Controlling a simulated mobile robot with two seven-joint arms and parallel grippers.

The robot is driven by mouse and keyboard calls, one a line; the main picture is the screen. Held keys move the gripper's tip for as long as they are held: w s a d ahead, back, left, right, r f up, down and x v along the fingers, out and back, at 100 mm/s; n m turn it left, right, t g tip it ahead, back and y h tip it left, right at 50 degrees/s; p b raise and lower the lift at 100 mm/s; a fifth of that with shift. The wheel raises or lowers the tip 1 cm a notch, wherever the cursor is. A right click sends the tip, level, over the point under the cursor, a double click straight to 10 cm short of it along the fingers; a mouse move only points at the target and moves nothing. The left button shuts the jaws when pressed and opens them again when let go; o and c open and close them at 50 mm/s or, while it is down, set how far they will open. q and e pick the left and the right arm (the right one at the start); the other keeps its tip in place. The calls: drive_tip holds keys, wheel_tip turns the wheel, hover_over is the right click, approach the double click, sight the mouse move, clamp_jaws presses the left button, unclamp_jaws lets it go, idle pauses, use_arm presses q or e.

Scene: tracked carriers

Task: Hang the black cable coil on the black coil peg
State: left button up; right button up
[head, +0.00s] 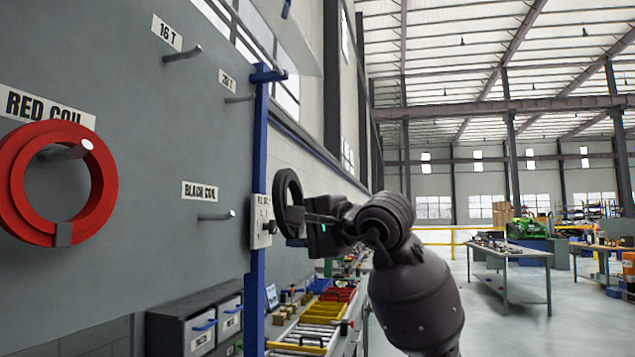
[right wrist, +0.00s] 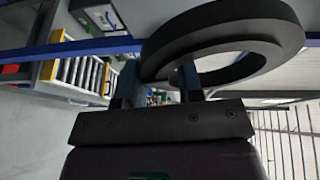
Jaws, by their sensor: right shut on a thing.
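The black cable coil (head: 281,201) is a dark ring held upright beside the blue post at the board's right edge. My right gripper (head: 296,215) is shut on its lower rim. In the right wrist view the coil (right wrist: 225,35) rises from between the fingers of my right gripper (right wrist: 160,85). The black coil peg (head: 216,216) is a bare metal rod under the "BLACK COIL" label (head: 200,191) on the grey board. It is left of the coil, and the two are apart. My left gripper is not in view.
A red coil (head: 20,187) hangs on its peg at the far left. Bare pegs (head: 182,54) sit higher on the board. The blue post (head: 258,170) carries a small switch box (head: 260,222). Grey drawers (head: 190,318) and a bench with yellow items (head: 305,335) are below.

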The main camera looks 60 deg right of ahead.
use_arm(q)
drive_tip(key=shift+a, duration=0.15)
use_arm(e)
drive_tip(key=shift+n+g, duration=0.3)
drive_tip(key=a+f, duration=0.1)
drive_tip(key=w+a+f, duration=0.1)
drive_tip(key=f, duration=0.1)
drive_tip(key=shift+w+a, duration=0.1)
drive_tip(key=shift+a, duration=0.05)
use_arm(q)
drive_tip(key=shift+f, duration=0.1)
use_arm(e)
drive_tip(key=shift+w+f, duration=0.1)
use_arm(q)
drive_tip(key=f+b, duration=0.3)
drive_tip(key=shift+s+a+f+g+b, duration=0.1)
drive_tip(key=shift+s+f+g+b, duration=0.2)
drive_tip(key=shift+b, duration=0.1)
use_arm(e)
drive_tip(key=w+a+f, duration=0.1)
drive_tip(key=w+a, duration=0.2)
drive_tip(key=w, duration=0.6)
drive_tip(key=shift+w+f, duration=0.3)
drive_tip(key=shift+w, duration=0.1)
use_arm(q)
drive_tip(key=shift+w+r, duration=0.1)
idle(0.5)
